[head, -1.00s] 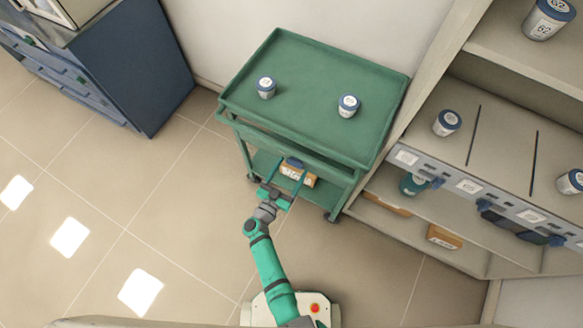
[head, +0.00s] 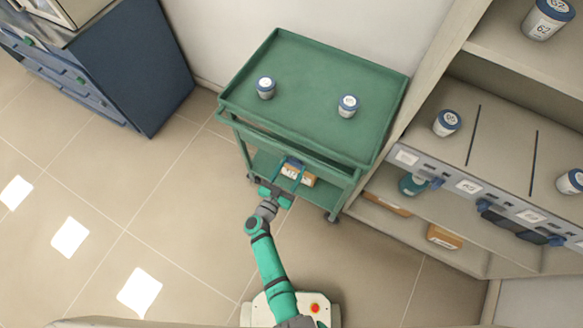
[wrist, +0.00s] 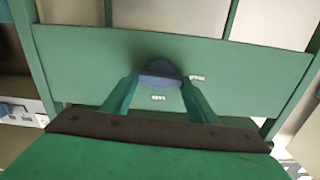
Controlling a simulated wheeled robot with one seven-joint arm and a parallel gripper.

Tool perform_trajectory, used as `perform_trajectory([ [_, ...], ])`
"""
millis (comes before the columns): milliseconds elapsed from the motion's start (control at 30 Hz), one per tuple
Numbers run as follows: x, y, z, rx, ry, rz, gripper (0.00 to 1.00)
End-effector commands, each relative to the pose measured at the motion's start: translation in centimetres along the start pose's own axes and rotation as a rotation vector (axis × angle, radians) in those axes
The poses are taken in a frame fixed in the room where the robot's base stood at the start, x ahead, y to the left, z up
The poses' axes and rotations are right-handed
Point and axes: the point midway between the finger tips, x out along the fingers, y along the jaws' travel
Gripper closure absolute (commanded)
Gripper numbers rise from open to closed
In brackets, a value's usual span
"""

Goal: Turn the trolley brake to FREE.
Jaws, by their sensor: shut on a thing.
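The green trolley (head: 310,90) stands against the wall in the head view. In the wrist view a blue brake knob (wrist: 160,70) sits on the trolley's green panel (wrist: 90,60). One small white label (wrist: 197,78) is to the right of the knob and another (wrist: 158,98) is below it. Their lettering is too small to read. My gripper (wrist: 160,82) is shut on the knob, one finger on each side. In the head view my gripper (head: 292,168) reaches the trolley's near side, below the top tray. The knob's exact setting cannot be told.
Two blue-lidded jars (head: 266,88) (head: 347,106) stand on the trolley's top. An orange-brown box (head: 307,180) is on its lower shelf. A shelf unit (head: 470,215) is close on the right. A blue cabinet (head: 135,70) is at the left, with open floor between.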

Motion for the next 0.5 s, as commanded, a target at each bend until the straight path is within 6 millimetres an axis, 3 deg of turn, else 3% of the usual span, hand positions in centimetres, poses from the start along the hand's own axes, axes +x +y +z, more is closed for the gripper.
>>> perform_trajectory([
  [500,-0.02,0.21,-0.09,0.408,0.004,0.002,0.69],
])
